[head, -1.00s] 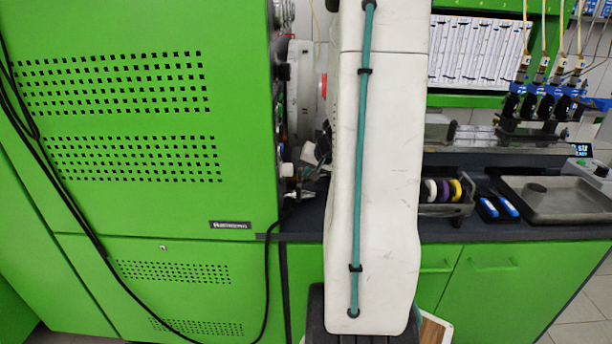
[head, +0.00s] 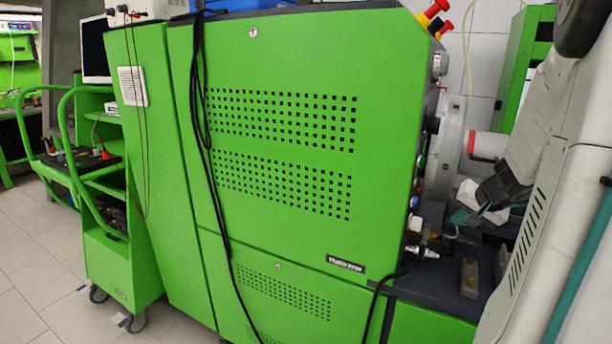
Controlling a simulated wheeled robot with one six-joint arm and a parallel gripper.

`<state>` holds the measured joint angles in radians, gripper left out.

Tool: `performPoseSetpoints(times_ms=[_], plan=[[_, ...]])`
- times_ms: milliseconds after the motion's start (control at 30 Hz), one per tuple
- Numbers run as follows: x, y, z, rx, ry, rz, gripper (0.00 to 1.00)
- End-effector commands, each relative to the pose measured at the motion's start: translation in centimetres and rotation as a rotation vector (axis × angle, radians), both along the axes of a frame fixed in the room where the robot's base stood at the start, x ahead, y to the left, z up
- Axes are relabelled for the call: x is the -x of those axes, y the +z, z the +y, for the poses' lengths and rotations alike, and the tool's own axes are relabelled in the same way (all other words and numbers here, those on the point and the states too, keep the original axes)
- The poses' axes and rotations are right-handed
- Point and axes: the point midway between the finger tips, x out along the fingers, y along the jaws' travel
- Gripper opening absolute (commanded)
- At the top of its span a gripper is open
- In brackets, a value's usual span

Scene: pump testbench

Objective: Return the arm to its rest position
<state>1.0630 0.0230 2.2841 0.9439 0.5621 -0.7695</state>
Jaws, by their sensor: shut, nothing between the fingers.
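My white arm (head: 536,118) hangs down at the right side of the head view, with a teal cable along its lower right part. My gripper (head: 478,206) shows small at the lower end of the arm, as dark parts with pale pieces. It is shut, and I see nothing held in it. It appears in front of or just above the dark bench top (head: 442,290), right of the green machine; I cannot tell the gap. Part of the arm is cut off by the right edge.
A large green testbench cabinet (head: 285,60) with black hanging cables fills the middle. Its round grey drive head (head: 445,150) and fittings (head: 428,253) are close to my gripper. A green wheeled cart (head: 120,265) stands at the left. Tiled floor (head: 35,270) is clear at the far left.

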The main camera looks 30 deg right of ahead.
Motion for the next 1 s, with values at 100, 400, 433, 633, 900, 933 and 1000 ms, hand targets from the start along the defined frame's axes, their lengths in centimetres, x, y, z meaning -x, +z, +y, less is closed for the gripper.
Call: performPoseSetpoints(times_ms=[100, 400, 433, 633, 900, 933, 1000], plan=[[-0.1, 0.0, 0.2, -0.021, -0.017, -0.005, 0.0], [1.7, -0.4, 9.5, -0.249, 0.098, 0.141, 0.0], [1.8, -0.1, 10.9, -0.259, 0.126, 0.164, 0.0], [3.6, 1.8, 20.4, -0.263, 0.328, 0.348, 0.0], [9.1, 4.4, 30.6, -0.079, 0.617, 0.585, 0.0], [9.7, 4.7, 31.3, -0.049, 0.648, 0.601, 0.0], [11.0, 5.3, 32.8, 0.025, 0.72, 0.624, 0.0]])
